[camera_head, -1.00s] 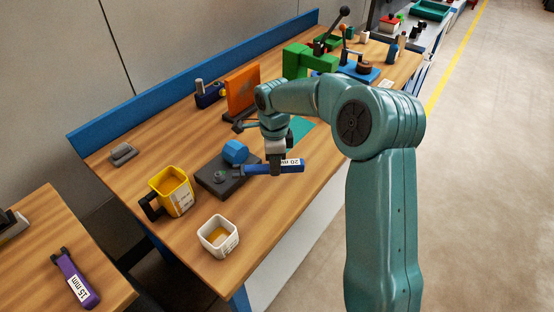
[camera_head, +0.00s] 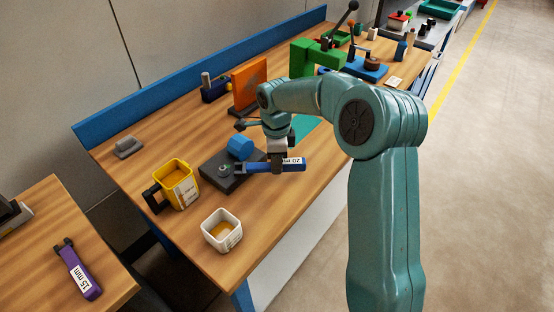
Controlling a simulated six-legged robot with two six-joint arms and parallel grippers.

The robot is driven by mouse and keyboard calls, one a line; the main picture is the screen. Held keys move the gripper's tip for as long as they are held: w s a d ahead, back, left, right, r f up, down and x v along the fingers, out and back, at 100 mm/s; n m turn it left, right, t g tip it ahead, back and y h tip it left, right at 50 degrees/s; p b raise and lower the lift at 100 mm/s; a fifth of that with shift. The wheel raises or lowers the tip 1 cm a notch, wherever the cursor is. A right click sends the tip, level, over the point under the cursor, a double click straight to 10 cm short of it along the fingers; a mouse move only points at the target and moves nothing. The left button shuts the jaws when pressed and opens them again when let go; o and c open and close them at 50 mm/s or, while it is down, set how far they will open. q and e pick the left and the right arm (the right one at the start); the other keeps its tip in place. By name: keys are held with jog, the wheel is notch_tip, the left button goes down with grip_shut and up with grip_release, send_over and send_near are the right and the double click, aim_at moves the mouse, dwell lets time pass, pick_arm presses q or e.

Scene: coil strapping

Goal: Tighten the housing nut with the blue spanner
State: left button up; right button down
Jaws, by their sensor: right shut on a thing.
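The blue spanner (camera_head: 292,164), with a white label reading 20 mm, is held level by my right gripper (camera_head: 277,169). The gripper is shut on its handle from above. The spanner's dark jaw end points left, at the grey housing nut (camera_head: 225,170). The nut stands on a dark base plate (camera_head: 213,183) beside a blue cylinder (camera_head: 240,147). The jaw appears to be at or around the nut, but I cannot tell whether it is seated. My left gripper is not in view.
A yellow mug (camera_head: 180,187) and a white square cup (camera_head: 221,231) stand left and in front of the plate. An orange upright panel (camera_head: 249,85) and green press (camera_head: 315,55) stand behind. A purple 15 mm spanner (camera_head: 78,270) lies on the separate left table.

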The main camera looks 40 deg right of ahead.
aim_at(261, 165)
jog(key=shift+w+a, duration=0.1)
jog(key=shift+w, duration=0.05)
jog(key=shift+w+a, duration=0.35)
jog(key=shift+a, duration=0.1)
jog(key=shift+w+a, duration=0.8)
jog(key=shift+a, duration=0.2)
dwell(1.1)
dwell(0.5)
